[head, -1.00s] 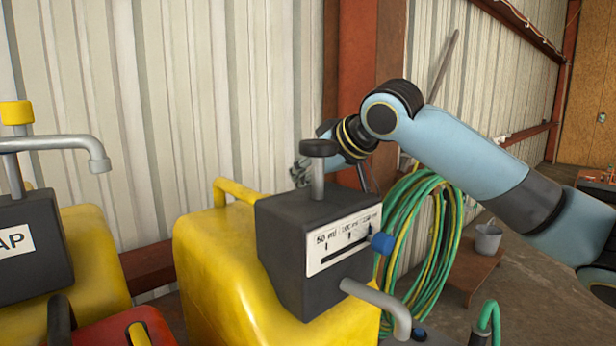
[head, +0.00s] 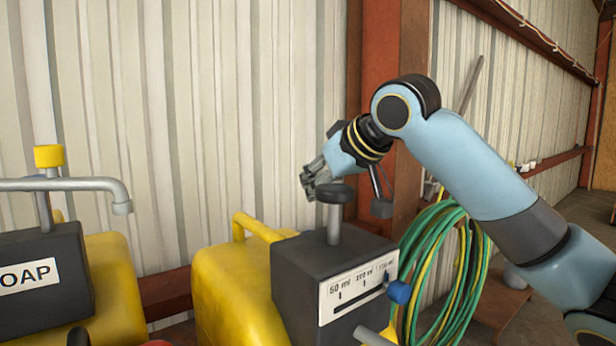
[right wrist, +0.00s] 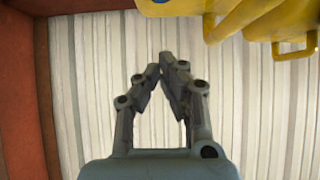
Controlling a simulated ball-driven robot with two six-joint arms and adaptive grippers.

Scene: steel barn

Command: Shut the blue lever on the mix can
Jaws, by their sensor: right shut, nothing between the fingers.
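No can with a mix label shows. A blue knob (head: 399,291) sits at the right end of the scale slot on a dark grey dispenser box (head: 300,262). The box is on a yellow can (head: 225,290); I cannot tell whether this knob is the lever. My right gripper (head: 308,182) is above and behind the box, close to the black plunger top (head: 336,193) in the picture. In the right wrist view the gripper (right wrist: 160,68) has its fingertips together, with nothing between them. My left gripper is not in view.
A second yellow can (head: 113,275) with a SOAP box (head: 60,262) and grey spout (head: 85,185) stands at left. A green and yellow hose coil (head: 440,270) hangs right. A corrugated wall (head: 200,120) and red steel post (head: 385,60) are behind.

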